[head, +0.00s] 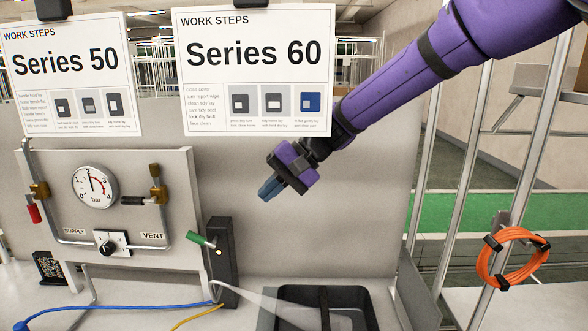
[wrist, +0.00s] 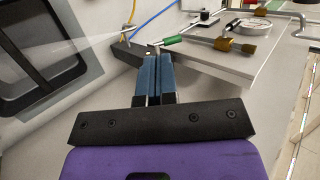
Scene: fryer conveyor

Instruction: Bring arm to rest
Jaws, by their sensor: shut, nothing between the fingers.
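My purple arm reaches in from the upper right in the head view. My gripper (head: 268,192) hangs in the air in front of the grey back panel, below the Series 60 sheet. Its blue fingers are together with nothing between them. In the wrist view, the fingers of my gripper (wrist: 153,62) also lie side by side and shut. Past their tips stands a dark block (wrist: 128,50), with a green-handled part (wrist: 174,40) near it. The gripper appears apart from everything around it.
A gauge panel (head: 60,182) with valves and a dial (head: 95,187) stands at left. A dark upright block (head: 221,262) and a black tray (head: 350,296) are below my gripper. Blue and yellow lines cross the bench. An orange coil (head: 497,280) hangs at right.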

